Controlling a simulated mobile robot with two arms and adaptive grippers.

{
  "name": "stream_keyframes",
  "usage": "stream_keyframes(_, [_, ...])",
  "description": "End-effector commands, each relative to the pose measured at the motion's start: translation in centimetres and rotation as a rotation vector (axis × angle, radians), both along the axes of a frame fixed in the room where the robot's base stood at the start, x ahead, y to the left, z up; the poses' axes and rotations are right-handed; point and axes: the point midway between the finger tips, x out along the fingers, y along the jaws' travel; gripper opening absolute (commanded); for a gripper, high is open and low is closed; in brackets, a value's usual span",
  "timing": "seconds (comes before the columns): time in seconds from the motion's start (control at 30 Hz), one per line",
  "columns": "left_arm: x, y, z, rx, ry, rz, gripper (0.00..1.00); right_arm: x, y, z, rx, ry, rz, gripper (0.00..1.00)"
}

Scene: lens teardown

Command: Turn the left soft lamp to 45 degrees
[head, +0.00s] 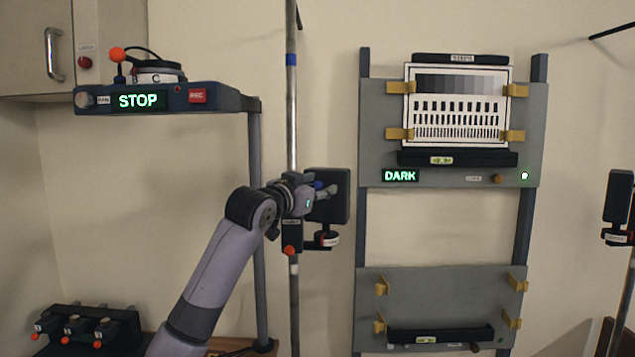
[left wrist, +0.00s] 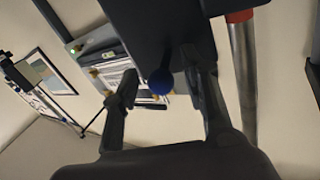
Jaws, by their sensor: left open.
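The left soft lamp (head: 340,208) is a dark square panel on a metal pole (head: 292,90), left of the chart stand. Below it are a red-capped knob (head: 289,250) and a small round dial with a pale label (head: 329,239). My left gripper (head: 325,190) is at the lamp, its fingers overlapping the panel's left part. In the left wrist view the dark lamp panel (left wrist: 155,25) fills the top. A blue ball knob (left wrist: 160,81) sits between the open fingers (left wrist: 166,75); contact cannot be told. The lamp's angle reading is not legible. My right gripper is out of view.
A chart stand (head: 370,140) holds a test chart (head: 458,105) and a "DARK" display. A shelf (head: 225,97) with a "STOP" display is at left. Another lamp (head: 618,197) stands at the right edge. A black block with levers (head: 85,325) is low left.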

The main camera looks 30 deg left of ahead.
Motion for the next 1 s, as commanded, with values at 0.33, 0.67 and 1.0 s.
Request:
stream_keyframes(0.33, [0.27, 0.06, -0.03, 0.000, 0.000, 0.001, 0.39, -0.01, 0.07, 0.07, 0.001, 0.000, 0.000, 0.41])
stream_keyframes(0.67, [0.25, 0.06, -0.01, 0.000, 0.000, 0.001, 0.17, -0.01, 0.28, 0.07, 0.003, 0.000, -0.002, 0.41])
stream_keyframes(1.0, [0.24, 0.06, -0.02, 0.000, 0.000, 0.001, 0.00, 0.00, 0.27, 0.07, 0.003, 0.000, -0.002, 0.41])
